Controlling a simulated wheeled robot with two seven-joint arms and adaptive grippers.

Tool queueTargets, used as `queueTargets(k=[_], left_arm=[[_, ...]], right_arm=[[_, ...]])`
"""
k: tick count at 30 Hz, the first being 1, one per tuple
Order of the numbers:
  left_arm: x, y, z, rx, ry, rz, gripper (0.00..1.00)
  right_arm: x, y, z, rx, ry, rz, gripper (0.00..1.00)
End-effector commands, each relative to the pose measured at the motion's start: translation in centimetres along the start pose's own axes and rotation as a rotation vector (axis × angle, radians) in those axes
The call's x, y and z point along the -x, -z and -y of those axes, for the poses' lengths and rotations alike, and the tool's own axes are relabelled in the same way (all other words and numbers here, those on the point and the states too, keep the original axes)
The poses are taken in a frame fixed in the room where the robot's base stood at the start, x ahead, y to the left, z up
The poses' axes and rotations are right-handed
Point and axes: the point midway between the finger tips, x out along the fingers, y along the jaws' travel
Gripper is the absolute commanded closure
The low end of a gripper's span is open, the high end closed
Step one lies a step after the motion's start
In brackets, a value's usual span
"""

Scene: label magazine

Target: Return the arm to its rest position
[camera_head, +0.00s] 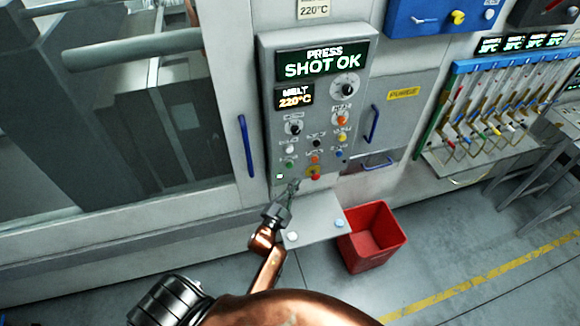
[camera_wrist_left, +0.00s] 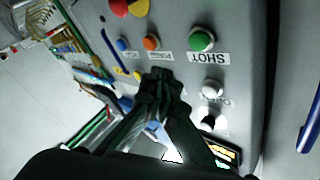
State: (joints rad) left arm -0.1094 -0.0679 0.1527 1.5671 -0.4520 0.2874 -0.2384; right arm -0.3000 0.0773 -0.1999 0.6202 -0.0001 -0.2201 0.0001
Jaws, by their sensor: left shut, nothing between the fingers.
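My left arm (camera_head: 266,240) reaches up from the bottom of the head view to the press control panel (camera_head: 265,110). My left gripper (camera_head: 293,186) is in front of the panel's lower part, below the rows of buttons. Its fingers are closed together and empty. In the wrist view the left gripper (camera_wrist_left: 158,76) is shut in front of the panel face, near a green button (camera_wrist_left: 201,41) labelled SHOT. I cannot tell whether the fingertips touch the panel. The panel's screen (camera_head: 322,62) reads "PRESS SHOT OK". My right gripper is out of view.
A small shelf (camera_head: 313,231) juts out below the panel, close to my wrist. A red bin (camera_head: 374,240) stands on the floor at its right. Blue handles (camera_head: 247,147) flank the panel. A rack of coloured levers (camera_head: 500,105) is at the right. Floor at lower right is clear.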

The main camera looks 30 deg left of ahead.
Motion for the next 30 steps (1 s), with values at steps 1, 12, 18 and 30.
queueTargets(k=[1,12,18,30], left_arm=[[0.0,0.0,0.0,0.000,0.000,0.000,1.00],[0.0,-0.1,0.0,-0.001,0.000,0.000,1.00],[0.0,-0.1,0.0,-0.001,0.000,0.000,1.00],[3.7,-10.2,-8.8,0.091,-0.133,0.179,1.00]], right_arm=[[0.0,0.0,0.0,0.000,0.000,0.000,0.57],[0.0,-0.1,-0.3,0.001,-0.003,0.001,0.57],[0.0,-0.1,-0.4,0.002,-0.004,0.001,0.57],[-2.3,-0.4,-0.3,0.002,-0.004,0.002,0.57]])
